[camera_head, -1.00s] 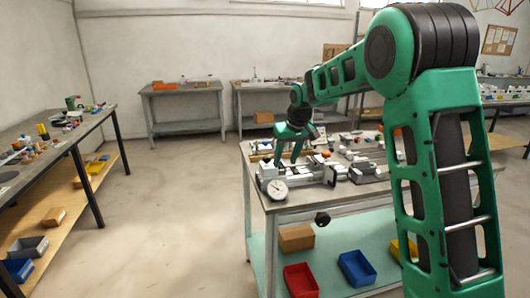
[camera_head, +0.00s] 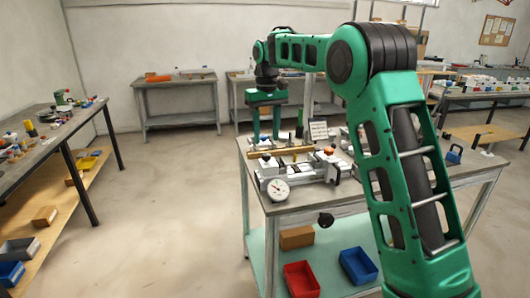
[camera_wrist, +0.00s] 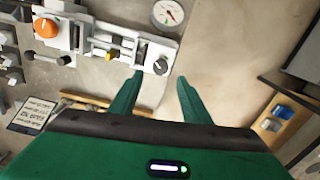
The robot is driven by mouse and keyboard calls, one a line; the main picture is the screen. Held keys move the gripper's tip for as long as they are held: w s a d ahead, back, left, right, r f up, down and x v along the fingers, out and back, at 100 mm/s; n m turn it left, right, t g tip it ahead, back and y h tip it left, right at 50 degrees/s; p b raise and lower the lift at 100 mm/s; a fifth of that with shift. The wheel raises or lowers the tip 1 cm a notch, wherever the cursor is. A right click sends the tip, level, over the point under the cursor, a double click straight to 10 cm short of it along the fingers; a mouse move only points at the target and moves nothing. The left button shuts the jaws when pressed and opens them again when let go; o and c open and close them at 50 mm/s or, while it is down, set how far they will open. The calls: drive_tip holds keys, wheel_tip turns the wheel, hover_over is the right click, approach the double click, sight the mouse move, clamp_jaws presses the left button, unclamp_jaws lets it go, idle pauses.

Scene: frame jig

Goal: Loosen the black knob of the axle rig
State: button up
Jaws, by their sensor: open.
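The axle rig (camera_head: 312,172) is a grey and white fixture on the workbench, with a round dial gauge (camera_head: 278,189) at its front left. In the wrist view, the black knob (camera_wrist: 160,66) is at the end of the rig's bar, near the dial gauge (camera_wrist: 168,12). An orange knob (camera_wrist: 46,27) is at the rig's other end. My gripper (camera_head: 266,139) is open and empty, pointing down, above the bench's far left part. In the wrist view, the black knob appears just beyond and between my fingertips (camera_wrist: 160,77), apart from them. I cannot make out this knob in the head view.
A wooden bar (camera_head: 280,151) lies behind the rig. A small sign (camera_head: 318,131) stands at the back. Red (camera_head: 300,279) and blue (camera_head: 357,266) bins sit on the lower shelf. The floor left of the bench is clear.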

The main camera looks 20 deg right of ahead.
sight(267, 154)
drive_tip(key=shift+f, duration=3.2)
drive_tip(key=c, duration=1)
